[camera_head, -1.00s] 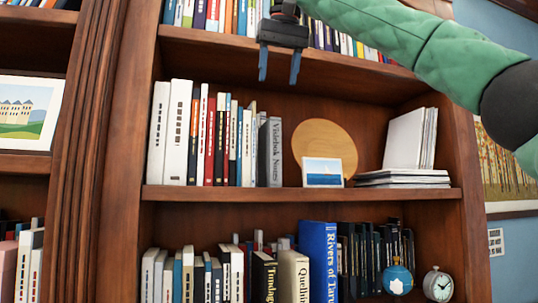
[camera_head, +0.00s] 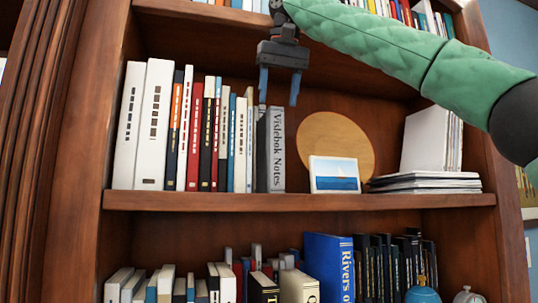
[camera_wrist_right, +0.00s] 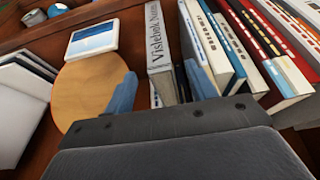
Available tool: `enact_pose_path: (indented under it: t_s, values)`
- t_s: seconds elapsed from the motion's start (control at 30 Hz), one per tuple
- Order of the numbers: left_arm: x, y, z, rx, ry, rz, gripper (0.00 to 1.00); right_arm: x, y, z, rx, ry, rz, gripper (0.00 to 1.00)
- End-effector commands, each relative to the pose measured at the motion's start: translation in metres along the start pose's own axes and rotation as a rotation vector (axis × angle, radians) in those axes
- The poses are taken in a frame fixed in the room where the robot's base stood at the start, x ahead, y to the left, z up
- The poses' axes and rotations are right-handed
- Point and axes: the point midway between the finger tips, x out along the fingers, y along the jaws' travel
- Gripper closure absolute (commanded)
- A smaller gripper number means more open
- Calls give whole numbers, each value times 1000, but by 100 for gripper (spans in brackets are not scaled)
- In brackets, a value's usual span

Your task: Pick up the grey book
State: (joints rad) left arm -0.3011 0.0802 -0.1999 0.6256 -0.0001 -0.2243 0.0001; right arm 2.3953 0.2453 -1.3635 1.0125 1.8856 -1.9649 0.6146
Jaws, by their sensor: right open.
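The grey book (camera_head: 271,150), with "Vislebok Notes" on its spine, stands upright at the right end of a row on the middle shelf. In the right wrist view the grey book (camera_wrist_right: 160,50) shows between and beyond the two fingers. My right gripper (camera_head: 279,88) is open and empty, with its blue fingers pointing down. In the head view the fingers are around the top of the grey book, one to each side; I cannot tell how far in front they are. It also shows in the right wrist view (camera_wrist_right: 160,92). My left gripper is not in view.
Several upright books (camera_head: 187,130) stand left of the grey book. Right of it are a round wooden disc (camera_head: 345,135), a small sea picture (camera_head: 334,175) and stacked white books (camera_head: 425,182). The shelf above (camera_head: 190,12) overhangs; the shelf board (camera_head: 300,202) runs below.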

Motion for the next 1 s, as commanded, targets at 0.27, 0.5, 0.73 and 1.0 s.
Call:
enact_pose_path:
  t_s: [0.27, 0.5, 0.73, 1.0]
  values:
    - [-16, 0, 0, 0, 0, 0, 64, 18, 3, 0, 0, -2, 1, 44]
    - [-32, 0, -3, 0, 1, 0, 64, 46, 2, 2, 0, -2, 1, 44]
    - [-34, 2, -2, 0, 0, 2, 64, 58, 2, 3, 1, -1, -1, 44]
    - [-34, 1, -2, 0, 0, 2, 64, 58, 2, 2, 1, -1, -1, 69]
